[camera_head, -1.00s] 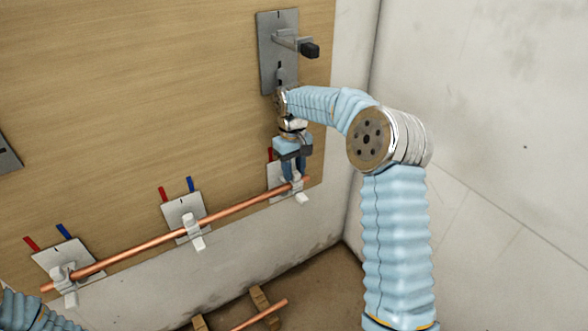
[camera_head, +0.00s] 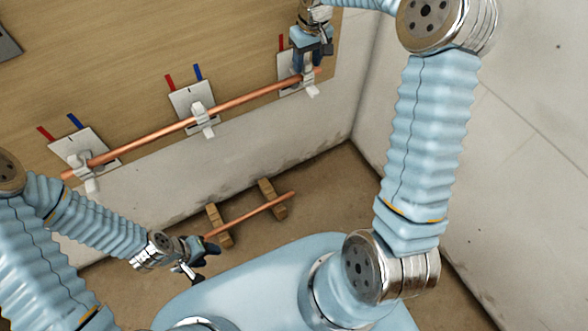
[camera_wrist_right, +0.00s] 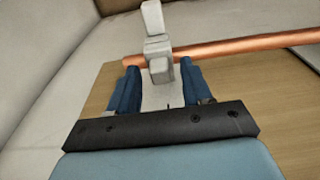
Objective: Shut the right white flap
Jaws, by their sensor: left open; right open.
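The right white flap (camera_head: 311,90) is on the rightmost white clip, below the copper pipe (camera_head: 232,104), and points down and outward. In the right wrist view the flap (camera_wrist_right: 152,18) sticks up past the pipe (camera_wrist_right: 232,47). My right gripper (camera_head: 307,66) is at this clip, fingers pointing down. In the right wrist view its fingers (camera_wrist_right: 157,88) are open, on either side of the white clip body. I cannot tell whether they touch it. My left gripper (camera_head: 207,255) is open and empty, low over the floor.
A middle clip (camera_head: 202,118) and a left clip (camera_head: 82,170) also carry the pipe, on plates with red and blue tabs. A second copper pipe (camera_head: 262,214) rests on wooden blocks (camera_head: 272,198) on the floor. A white wall (camera_head: 520,150) stands at right.

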